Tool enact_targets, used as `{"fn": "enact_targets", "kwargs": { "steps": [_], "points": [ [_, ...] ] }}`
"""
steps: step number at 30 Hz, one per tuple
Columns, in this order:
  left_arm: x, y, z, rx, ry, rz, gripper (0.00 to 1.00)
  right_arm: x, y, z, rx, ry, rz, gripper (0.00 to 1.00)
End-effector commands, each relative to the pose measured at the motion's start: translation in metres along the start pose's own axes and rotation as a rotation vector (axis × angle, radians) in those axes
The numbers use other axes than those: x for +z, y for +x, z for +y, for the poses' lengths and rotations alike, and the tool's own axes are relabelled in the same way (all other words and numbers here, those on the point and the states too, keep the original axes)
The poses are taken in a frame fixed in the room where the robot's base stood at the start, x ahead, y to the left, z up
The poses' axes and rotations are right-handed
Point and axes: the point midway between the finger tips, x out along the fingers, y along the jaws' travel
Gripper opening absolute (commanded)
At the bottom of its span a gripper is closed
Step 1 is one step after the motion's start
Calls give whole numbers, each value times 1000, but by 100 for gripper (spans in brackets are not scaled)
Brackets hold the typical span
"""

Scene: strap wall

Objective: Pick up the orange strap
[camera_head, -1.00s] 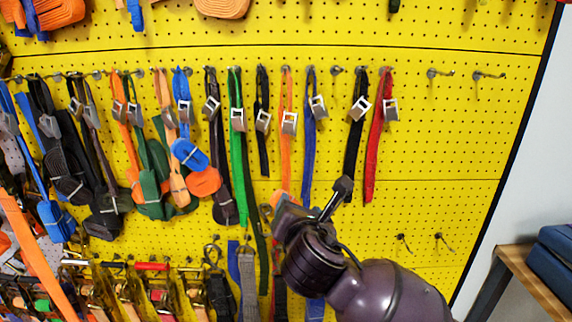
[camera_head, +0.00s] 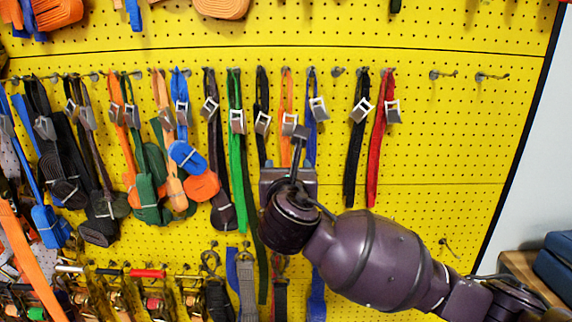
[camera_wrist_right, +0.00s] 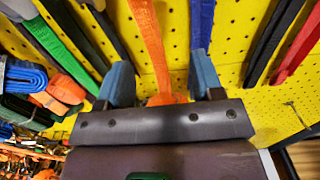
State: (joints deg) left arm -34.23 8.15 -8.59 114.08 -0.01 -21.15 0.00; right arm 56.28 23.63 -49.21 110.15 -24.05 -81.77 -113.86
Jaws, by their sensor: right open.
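The orange strap (camera_head: 286,90) hangs from a hook on the yellow pegboard, with a metal buckle near its upper part. In the head view my right gripper (camera_head: 296,150) covers its lower length. In the right wrist view the orange strap (camera_wrist_right: 148,45) hangs down between the two blue-padded fingers of my right gripper (camera_wrist_right: 163,82), which is open. The strap's lower end shows as an orange roll behind the gripper's edge. I see no finger closed on the strap. My left gripper is not in view.
A blue strap (camera_head: 310,88) hangs close to the right of the orange one and a black strap (camera_head: 262,95) close to its left. Black and red straps (camera_head: 378,150) hang further right. Empty hooks (camera_head: 443,74) and bare pegboard lie beyond. A wooden bench (camera_head: 520,268) stands at lower right.

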Motion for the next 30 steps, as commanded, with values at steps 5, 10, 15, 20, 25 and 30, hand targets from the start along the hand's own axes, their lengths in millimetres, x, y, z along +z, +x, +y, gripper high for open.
{"fn": "enact_targets", "kwargs": {
  "steps": [5,10,15,20,25,30],
  "points": [
    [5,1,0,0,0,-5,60,2,17,3,-1,1,0,61],
    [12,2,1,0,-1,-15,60,3,40,5,-1,1,2,61],
    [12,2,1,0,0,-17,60,4,51,5,0,1,1,61],
    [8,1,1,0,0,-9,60,4,52,5,0,1,1,61],
    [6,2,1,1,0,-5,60,4,52,5,0,1,1,47],
    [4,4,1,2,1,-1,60,4,52,5,0,1,1,21]
  ]
}}
